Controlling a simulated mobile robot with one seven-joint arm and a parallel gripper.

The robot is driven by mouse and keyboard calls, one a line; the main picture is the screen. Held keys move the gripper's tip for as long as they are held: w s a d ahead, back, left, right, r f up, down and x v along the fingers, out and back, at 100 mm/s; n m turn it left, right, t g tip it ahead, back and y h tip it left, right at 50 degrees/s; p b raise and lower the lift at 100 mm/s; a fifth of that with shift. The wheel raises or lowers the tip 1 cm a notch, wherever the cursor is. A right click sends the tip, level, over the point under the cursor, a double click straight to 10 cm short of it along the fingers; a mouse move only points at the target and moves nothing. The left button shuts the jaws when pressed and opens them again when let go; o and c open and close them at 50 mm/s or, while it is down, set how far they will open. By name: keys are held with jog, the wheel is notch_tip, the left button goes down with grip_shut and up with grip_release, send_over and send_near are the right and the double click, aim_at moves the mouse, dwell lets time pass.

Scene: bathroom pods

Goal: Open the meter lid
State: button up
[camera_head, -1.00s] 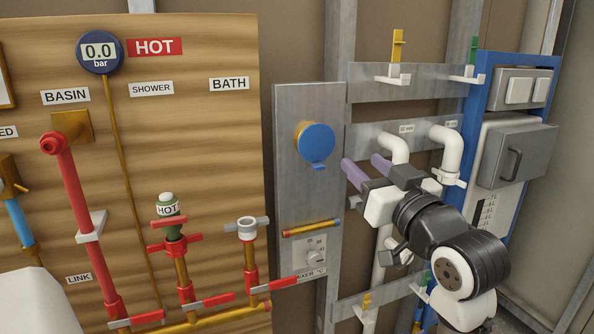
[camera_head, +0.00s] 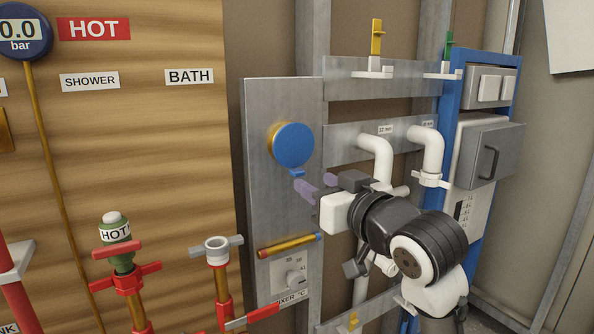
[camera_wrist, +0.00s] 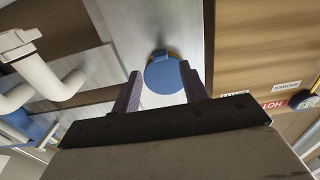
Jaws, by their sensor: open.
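The meter lid (camera_head: 293,146) is a round blue disc with a small tab at its lower edge. It sits closed over a brass-coloured round meter body (camera_head: 272,140) on a grey metal panel (camera_head: 257,215). My gripper (camera_head: 314,187) is just below and right of the lid, with its two purple fingers apart and empty. In the wrist view the blue lid (camera_wrist: 163,78) shows between and just beyond the open fingers, with its tab (camera_wrist: 160,55) on the far side. I cannot tell whether a finger touches the lid.
A brass pipe (camera_head: 289,245) and a mixer dial (camera_head: 295,280) are below the lid. White bent pipes (camera_head: 376,150) stand to the right, near my wrist. A wooden board (camera_head: 140,150) with red valves is on the left. A grey box with a handle (camera_head: 490,160) is at far right.

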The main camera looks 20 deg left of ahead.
aim_at(301, 173)
jog(key=p+x, duration=0.1)
jog(key=x, duration=0.6)
grip_shut()
